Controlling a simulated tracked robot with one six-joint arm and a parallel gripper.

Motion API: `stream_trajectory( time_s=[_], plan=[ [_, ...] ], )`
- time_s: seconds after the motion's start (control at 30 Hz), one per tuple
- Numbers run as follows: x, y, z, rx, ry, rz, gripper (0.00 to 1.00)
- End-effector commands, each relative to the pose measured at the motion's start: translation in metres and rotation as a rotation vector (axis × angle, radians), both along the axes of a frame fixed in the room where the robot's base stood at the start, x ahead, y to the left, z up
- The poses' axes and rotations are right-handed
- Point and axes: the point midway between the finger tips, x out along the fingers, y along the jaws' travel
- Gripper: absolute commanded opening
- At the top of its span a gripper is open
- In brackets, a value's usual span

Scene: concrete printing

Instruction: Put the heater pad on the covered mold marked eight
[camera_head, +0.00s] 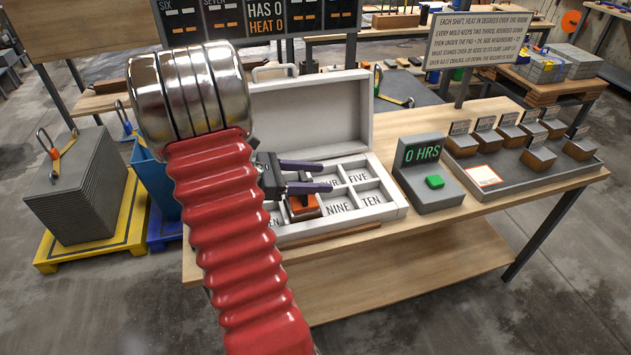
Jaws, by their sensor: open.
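A white case (398,203) stands open on the wooden bench, its lid raised at the back. Its compartments show white covers with words; FIVE, NINE (339,208) and TEN (371,199) are readable. An orange pad (304,208) with a dark top part sits between NINE and a partly hidden word ending in EN; it looks like the heater pad. It covers whatever marking lies beneath it. My gripper (326,177), with purple fingers, is open and empty, just above and behind the pad in the picture. My red arm hides the case's left part.
A grey console (427,175) reading 0 HRS, with a green button (435,182), stands right of the case. Further right, a tray (545,175) holds several brown blocks with cards. A wooden strip (330,233) lies before the case. A sign (478,40) stands behind.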

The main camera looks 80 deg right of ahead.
Motion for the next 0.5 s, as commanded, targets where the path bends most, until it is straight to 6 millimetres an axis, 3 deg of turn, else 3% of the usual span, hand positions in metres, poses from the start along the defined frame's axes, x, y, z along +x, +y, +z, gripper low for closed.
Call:
stream_trajectory(
  time_s=[0.5],
  plan=[
    [0.062, 0.035, 0.022, -0.001, -0.002, 0.005, 0.53]
  ],
)
